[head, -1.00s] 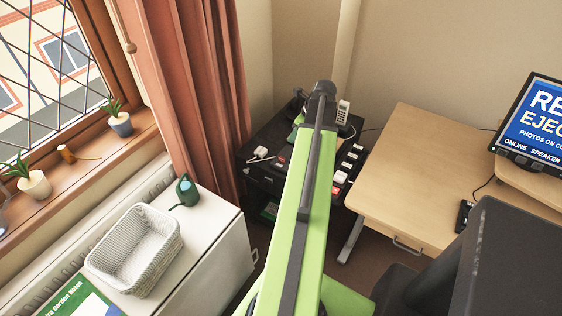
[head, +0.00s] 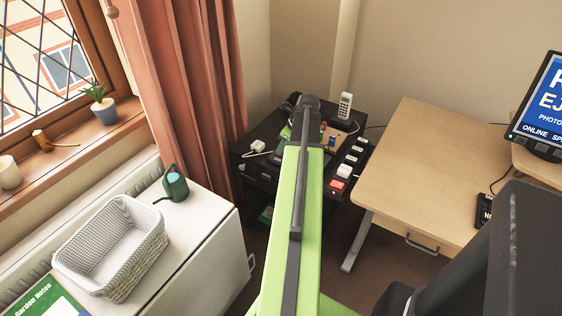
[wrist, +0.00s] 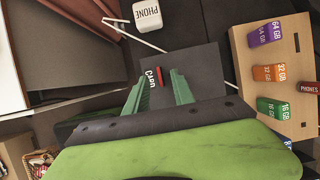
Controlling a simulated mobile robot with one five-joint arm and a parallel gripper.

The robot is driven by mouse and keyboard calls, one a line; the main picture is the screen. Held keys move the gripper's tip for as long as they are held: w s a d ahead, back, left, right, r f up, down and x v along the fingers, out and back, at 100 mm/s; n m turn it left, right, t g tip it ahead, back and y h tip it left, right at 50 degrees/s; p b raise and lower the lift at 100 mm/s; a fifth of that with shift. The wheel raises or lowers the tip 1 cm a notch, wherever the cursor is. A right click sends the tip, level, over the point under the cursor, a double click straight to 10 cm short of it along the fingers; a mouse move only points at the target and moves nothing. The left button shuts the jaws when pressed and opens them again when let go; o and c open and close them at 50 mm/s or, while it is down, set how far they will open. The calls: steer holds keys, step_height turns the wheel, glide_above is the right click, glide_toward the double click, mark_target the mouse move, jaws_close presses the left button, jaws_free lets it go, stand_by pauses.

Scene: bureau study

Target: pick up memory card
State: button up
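In the wrist view, a small dark red piece (wrist: 160,74) beside white "CARD" lettering (wrist: 150,78) lies on a dark grey surface (wrist: 205,62); this may be the memory card, but it is too small to be sure. My gripper (wrist: 157,80) has its two green fingers apart, one on each side of the lettering, with nothing visibly held. Whether the fingers touch anything is unclear. Purple, orange and green pieces marked 64 GB (wrist: 265,34), 32 GB (wrist: 269,73) and 16 GB (wrist: 273,107) sit on a wooden tray to the right. In the head view, my arm hides the gripper.
The black table (head: 240,160) stands in the corner. It carries a cordless phone (head: 345,105), a white PHONE cube (wrist: 147,15) with a cable, and a strip with white and red plugs (head: 338,184). A wooden desk (head: 425,165) is to the right; a white cabinet (head: 205,260) is to the left.

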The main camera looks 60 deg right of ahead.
steer(key=shift+b+x, duration=0.3)
steer(key=shift+x, duration=0.7)
steer(key=shift+s, duration=0.1)
steer(key=shift+r, duration=0.1)
jaws_close()
steer(key=shift+r+p, duration=0.5)
steer(key=shift+p, duration=0.2)
step_height(320, 180, up, 4)
steer(key=p, duration=0.4)
steer(key=s+d+r+p, duration=0.6)
steer(key=s, duration=0.4)
